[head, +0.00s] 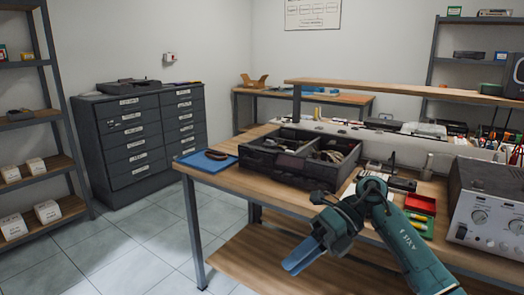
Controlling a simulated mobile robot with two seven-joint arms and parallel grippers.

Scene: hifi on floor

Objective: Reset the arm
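My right arm comes in from the lower right in the head view, teal with dark joints. My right gripper (300,257) is in front of the workbench (228,178), near its front edge and pointing down and to the left. Its blue-grey fingers appear close together, but whether they are open or shut does not show clearly. I see nothing held in it. My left arm and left gripper are not in view.
On the workbench stand a black divided tray (262,160), a blue mat (205,160) with a dark item, red and green boxes (420,204) and a silver hifi unit (486,207). A grey drawer cabinet (135,140) stands behind left. The tiled floor (110,255) at left is clear.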

